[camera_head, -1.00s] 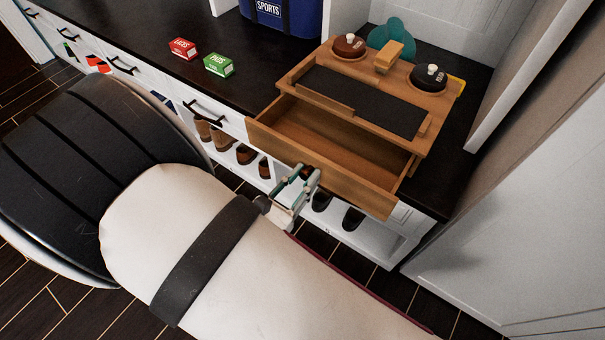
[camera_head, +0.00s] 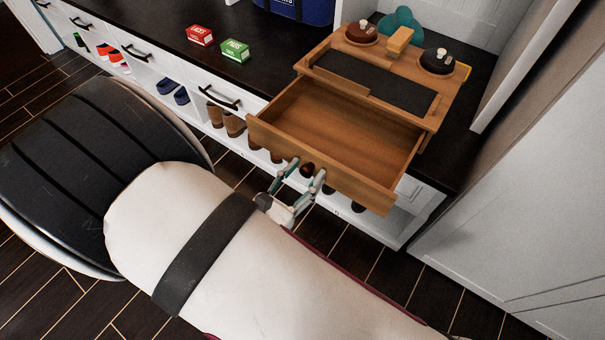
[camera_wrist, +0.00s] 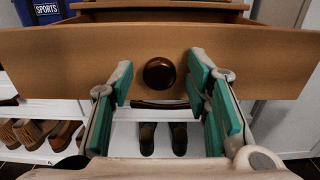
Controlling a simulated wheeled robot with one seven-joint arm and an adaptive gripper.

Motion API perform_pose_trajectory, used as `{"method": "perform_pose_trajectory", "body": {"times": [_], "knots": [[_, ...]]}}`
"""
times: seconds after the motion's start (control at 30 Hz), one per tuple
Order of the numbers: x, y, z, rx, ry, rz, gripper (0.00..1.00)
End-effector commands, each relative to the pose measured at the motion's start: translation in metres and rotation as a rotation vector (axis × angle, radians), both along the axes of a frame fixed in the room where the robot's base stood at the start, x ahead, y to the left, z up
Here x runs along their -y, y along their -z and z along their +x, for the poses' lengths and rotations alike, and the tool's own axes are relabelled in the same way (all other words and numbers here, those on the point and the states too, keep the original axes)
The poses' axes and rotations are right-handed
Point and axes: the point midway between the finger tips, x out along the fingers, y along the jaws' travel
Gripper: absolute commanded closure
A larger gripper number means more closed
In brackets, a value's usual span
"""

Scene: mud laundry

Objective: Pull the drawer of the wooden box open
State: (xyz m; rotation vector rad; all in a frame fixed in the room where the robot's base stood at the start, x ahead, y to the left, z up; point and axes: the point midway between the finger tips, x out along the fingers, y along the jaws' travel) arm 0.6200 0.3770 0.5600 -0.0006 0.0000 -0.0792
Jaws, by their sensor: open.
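The wooden box (camera_head: 449,103) sits on the dark counter, with its drawer (camera_head: 345,128) pulled far out and the empty inside showing. The drawer front (camera_wrist: 60,58) fills the upper part of the wrist view. Its round dark knob (camera_wrist: 159,73) also shows in the head view (camera_head: 307,169). My gripper (camera_head: 302,178) is open in front of the drawer front. In the wrist view its green-padded fingers (camera_wrist: 160,84) stand on either side of the knob, apart from it.
On the dark counter (camera_head: 160,27) are a red box (camera_head: 200,35), a green box (camera_head: 235,50) and a blue sports bag (camera_head: 300,8). Shoes (camera_head: 226,119) stand on the shelf below. A white panel (camera_head: 520,190) rises at the right.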

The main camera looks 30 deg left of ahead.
Motion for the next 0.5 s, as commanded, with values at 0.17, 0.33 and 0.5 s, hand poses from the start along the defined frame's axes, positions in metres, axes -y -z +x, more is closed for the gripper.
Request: {"method": "perform_pose_trajectory", "body": {"times": [0.17,0.33,0.5], "knots": [[-0.001,-0.003,0.000,0.000,-0.001,0.001,0.56],[-0.001,-0.022,0.000,0.000,-0.001,0.004,0.56],[0.000,-0.053,0.000,0.000,0.000,0.005,0.56]]}}
